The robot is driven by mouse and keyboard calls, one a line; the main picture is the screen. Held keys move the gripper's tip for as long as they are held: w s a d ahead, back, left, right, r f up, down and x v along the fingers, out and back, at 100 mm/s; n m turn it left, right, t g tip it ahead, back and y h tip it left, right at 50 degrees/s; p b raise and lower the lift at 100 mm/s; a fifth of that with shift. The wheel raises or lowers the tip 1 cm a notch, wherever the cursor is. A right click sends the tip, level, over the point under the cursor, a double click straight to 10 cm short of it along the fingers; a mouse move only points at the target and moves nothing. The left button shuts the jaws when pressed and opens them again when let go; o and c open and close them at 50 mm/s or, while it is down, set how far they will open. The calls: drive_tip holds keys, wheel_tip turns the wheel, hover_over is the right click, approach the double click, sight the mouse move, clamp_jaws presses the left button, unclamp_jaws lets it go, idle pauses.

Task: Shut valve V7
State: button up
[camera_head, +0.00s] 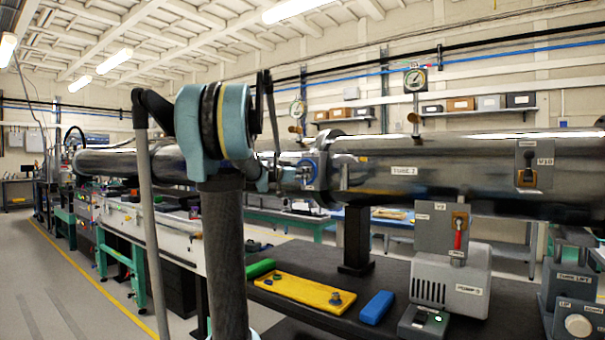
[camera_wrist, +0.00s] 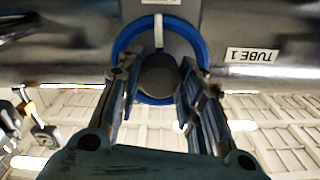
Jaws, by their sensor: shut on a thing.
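A round dark knob (camera_wrist: 157,76) with a blue ring (camera_wrist: 204,48) behind it sits on a grey plate on the steel tube marked TUBE 1 (camera_head: 402,172). A light pointer mark (camera_wrist: 158,24) stands above the knob. I cannot read a V7 label in either view.
To the right are a panel with a red handle (camera_head: 458,236), the V10 panel (camera_head: 534,166) and a pump box (camera_head: 447,283). A yellow tray (camera_head: 304,293) and a blue block (camera_head: 377,307) lie on the dark bench below. Open floor (camera_head: 60,300) lies at the left.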

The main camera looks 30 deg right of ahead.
drive_tip(key=shift+w+a, duration=0.1)
drive_tip(key=shift+w, duration=0.15)
drive_tip(key=o, duration=1)
drive_tip(key=shift+w, duration=0.15)
drive_tip(key=shift+o, duration=0.2)
drive_tip(key=shift+w+a+f, duration=0.1)
drive_tip(key=shift+w+f, duration=0.1)
drive_tip(key=shift+f, duration=0.05)
drive_tip(key=shift+s, duration=0.3)
drive_tip(key=shift+r, duration=0.1)
drive_tip(key=shift+s, duration=0.1)
drive_tip(key=v, duration=1.1)
drive_tip(key=shift+s+a, duration=0.15)
drive_tip(key=shift+a, duration=0.15)
